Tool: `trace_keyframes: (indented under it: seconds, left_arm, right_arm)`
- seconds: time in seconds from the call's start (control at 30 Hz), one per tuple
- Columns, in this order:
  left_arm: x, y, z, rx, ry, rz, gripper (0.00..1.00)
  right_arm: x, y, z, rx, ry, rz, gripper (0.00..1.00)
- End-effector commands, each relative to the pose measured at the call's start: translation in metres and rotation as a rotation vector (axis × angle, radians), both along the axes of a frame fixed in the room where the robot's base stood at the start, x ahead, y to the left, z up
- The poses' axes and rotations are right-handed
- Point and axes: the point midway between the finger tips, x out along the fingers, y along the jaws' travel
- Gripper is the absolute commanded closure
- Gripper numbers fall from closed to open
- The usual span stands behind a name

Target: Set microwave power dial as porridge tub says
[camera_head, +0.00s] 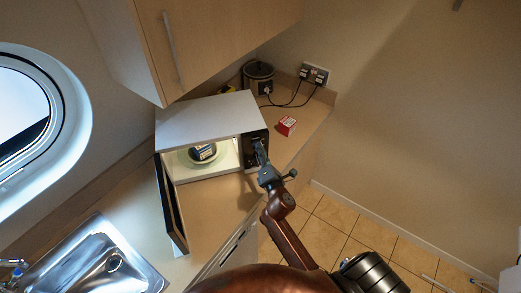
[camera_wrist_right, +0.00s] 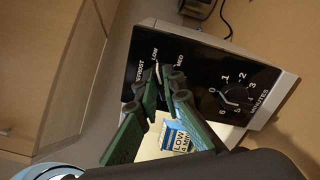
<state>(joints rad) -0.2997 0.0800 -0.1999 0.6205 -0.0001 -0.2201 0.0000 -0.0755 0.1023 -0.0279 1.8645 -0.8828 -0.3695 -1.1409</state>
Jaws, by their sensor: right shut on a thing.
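The microwave (camera_head: 215,112) stands on the counter with its door (camera_head: 171,205) open to the left. Inside its lit cavity the porridge tub (camera_head: 203,152) sits on a pale plate. In the right wrist view the tub's blue and white label (camera_wrist_right: 181,138) reads "LOW", with a smaller line that looks like "4 MIN". My right gripper (camera_head: 261,150) is at the black control panel (camera_wrist_right: 190,70), its fingers (camera_wrist_right: 160,88) shut on the power dial, which they mostly hide. "DEFROST", "LOW" and "MED" show around it; a pale mark (camera_wrist_right: 158,69) lies near "LOW". My left gripper is out of view.
The timer dial (camera_wrist_right: 236,97) sits beside the power dial on the panel. A slow cooker (camera_head: 257,77), a red box (camera_head: 287,126) and a wall socket (camera_head: 314,74) with cables are to the back right. A sink (camera_head: 100,262) lies front left. Cupboards (camera_head: 205,45) hang above.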

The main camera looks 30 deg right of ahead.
Motion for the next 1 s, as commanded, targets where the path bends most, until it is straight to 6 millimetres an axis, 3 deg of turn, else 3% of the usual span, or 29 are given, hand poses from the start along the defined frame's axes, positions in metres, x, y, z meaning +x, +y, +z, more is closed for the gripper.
trace_keyframes:
  seconds: [0.27,0.3,0.8,1.0]
  left_arm:
    - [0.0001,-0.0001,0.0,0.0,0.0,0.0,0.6]
    - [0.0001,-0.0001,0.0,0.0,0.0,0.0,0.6]
    - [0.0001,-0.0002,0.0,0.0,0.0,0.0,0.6]
    - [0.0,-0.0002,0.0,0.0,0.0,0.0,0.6]
  right_arm:
    - [0.0,-0.0004,0.0001,0.0,0.0,-0.001,1.0]
    - [0.0,-0.0004,0.0001,0.0,0.0,-0.001,0.91]
    - [0.0002,-0.0001,0.0,0.0,0.0,0.0,0.56]
    - [0.0001,-0.0002,0.0,0.0,0.0,0.0,0.54]
